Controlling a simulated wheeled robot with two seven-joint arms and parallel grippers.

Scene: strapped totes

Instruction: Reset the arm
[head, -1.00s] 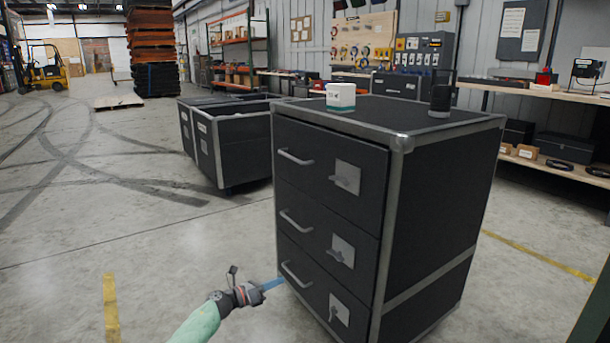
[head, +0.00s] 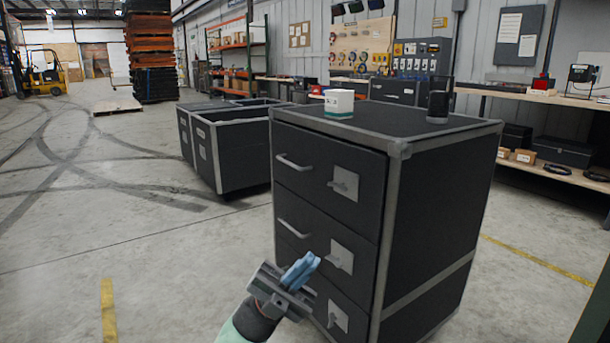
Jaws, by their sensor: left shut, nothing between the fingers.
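My left gripper (head: 302,268) is in the lower middle of the head view, in front of the black drawer cabinet (head: 435,215). Its blue fingers are together with nothing between them. It hides the bottom drawer's handle and part of the drawer front. I cannot tell whether it touches the cabinet. All the cabinet's drawers look shut. My right gripper is not in view.
The floor (head: 110,235) at left is clear. A workbench (head: 550,100) runs along the right.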

